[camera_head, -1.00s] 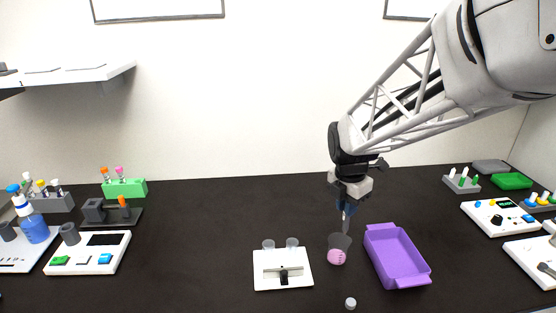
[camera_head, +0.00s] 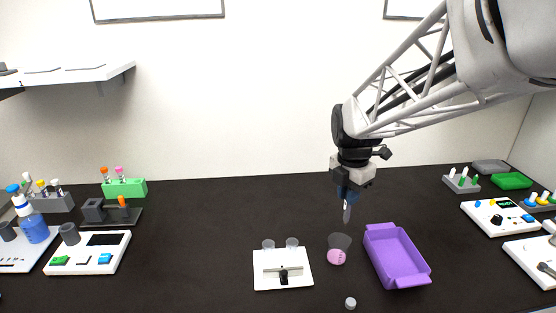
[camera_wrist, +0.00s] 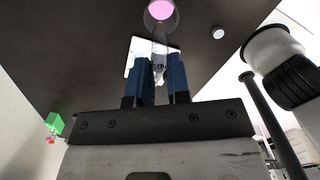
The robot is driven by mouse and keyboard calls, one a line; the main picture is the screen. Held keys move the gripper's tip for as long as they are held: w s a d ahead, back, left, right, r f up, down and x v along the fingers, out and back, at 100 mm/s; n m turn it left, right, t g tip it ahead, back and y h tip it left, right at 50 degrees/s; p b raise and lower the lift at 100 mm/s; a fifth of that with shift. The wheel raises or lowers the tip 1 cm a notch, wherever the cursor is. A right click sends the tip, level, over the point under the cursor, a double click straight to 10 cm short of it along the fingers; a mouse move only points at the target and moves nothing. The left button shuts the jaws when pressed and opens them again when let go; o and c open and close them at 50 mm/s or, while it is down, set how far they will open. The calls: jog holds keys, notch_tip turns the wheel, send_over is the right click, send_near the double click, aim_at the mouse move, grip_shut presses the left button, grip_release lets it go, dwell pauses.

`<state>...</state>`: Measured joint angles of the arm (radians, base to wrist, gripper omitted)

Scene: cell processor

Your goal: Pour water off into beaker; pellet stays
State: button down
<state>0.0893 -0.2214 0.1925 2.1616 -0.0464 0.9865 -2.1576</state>
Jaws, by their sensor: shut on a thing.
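My gripper (camera_head: 348,194) is shut on a clear tube (camera_head: 347,213) and holds it in the air above and just behind the beaker. In the wrist view, the tube (camera_wrist: 159,62) sits between the two blue fingers (camera_wrist: 162,82), pointing away from the camera. The pellet and any water in the tube are too small to make out. The clear beaker (camera_head: 337,256) stands on the dark bench with pink content in its lower part. It also shows at the top of the wrist view (camera_wrist: 161,10). The tube and beaker look apart.
A purple tray (camera_head: 398,258) stands right of the beaker. A white device (camera_head: 283,277) with two clear cups is at its left. A small white cap (camera_head: 350,303) lies in front. Racks and devices fill both sides.

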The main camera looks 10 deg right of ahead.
jog(key=shift+r, duration=0.75)
jog(key=shift+d, duration=0.1)
